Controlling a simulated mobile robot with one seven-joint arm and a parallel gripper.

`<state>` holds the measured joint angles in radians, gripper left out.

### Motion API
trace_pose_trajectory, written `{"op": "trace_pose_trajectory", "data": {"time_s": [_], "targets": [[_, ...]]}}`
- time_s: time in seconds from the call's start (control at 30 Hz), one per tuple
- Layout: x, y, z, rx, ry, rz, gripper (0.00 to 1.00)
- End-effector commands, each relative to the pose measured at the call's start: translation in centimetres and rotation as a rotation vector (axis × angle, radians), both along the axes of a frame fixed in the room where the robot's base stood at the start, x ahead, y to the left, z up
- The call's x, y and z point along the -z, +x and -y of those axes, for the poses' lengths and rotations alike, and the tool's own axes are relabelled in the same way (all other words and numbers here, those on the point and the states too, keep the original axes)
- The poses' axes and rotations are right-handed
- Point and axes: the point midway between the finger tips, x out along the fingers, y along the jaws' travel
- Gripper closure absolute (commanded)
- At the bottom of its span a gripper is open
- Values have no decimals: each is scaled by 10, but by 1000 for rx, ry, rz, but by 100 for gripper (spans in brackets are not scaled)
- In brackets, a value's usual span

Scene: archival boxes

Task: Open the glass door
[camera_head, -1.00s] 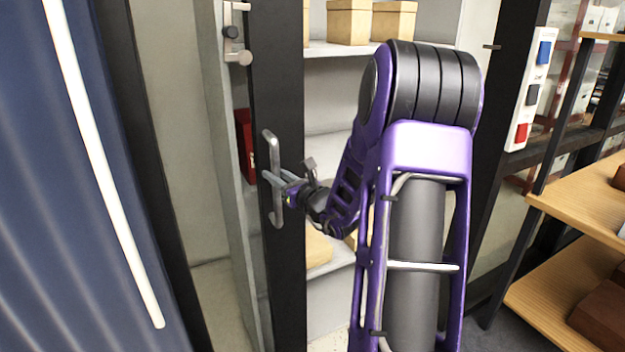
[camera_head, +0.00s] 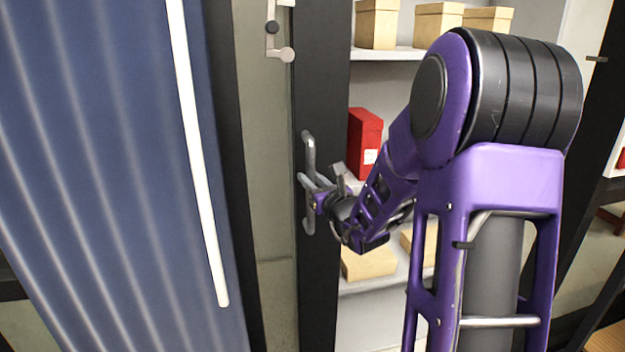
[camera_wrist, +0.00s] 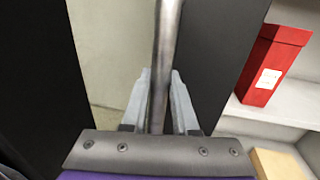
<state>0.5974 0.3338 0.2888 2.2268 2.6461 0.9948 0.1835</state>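The glass door has a dark frame (camera_head: 322,85) and a pane (camera_head: 266,190) to its left. It stands ajar, with shelves showing through the gap on its right. A vertical metal bar handle (camera_head: 309,150) is fixed to the frame. My gripper (camera_head: 311,186) is at the middle of this handle. In the wrist view, the handle bar (camera_wrist: 165,35) passes between the two grey fingers of my gripper (camera_wrist: 160,95), which lie close against both sides of it. The finger pads' contact faces are partly hidden by the bar.
Shelves (camera_head: 395,55) behind the door hold a red box (camera_head: 364,140) and several tan boxes (camera_head: 438,22). A latch fitting (camera_head: 273,42) sits above the handle. A blue ribbed panel (camera_head: 100,150) with a white bar (camera_head: 197,150) fills the left.

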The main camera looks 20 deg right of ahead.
Motion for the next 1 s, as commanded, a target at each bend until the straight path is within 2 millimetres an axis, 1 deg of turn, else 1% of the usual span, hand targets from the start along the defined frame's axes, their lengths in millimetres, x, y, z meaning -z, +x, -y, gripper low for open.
{"op": "trace_pose_trajectory", "data": {"time_s": [0.03,0.1,0.17,0.43,0.57,0.67,0.9,1.0], "targets": [[1,0,3,7,1,-2,66],[0,0,3,7,1,-1,53],[0,0,3,6,1,-1,43],[0,0,2,4,0,1,43],[-1,-8,3,4,0,1,43],[-1,-23,4,5,0,0,43],[-1,-75,9,7,0,1,43],[-1,-94,10,6,0,0,43]]}}
